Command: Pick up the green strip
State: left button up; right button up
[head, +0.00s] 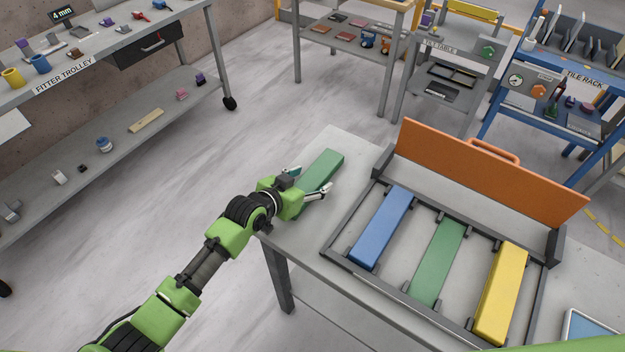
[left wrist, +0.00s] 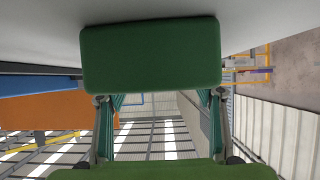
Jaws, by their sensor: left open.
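A green strip (head: 322,168) lies on the left part of the grey stone slab (head: 350,143), outside the dark frame. My left gripper (head: 311,182) is open at the near end of this strip, with one finger on each side of it. In the left wrist view the strip (left wrist: 150,55) is large and close, and the fingers (left wrist: 160,97) show apart near its edge. I cannot tell whether they touch it. A second green strip (head: 438,262) lies in the frame between a blue strip (head: 381,228) and a yellow strip (head: 502,293). My right gripper is not in view.
The dark frame (head: 343,266) takes up the slab's middle, with an orange board with a handle (head: 480,172) upright behind it. The fitter trolley (head: 95,62) and tile rack (head: 560,75) stand apart across open floor.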

pick_arm(q)
jog(key=c, duration=1.5)
jog(key=shift+r, duration=0.15)
jog(key=shift+w+r, duration=0.1)
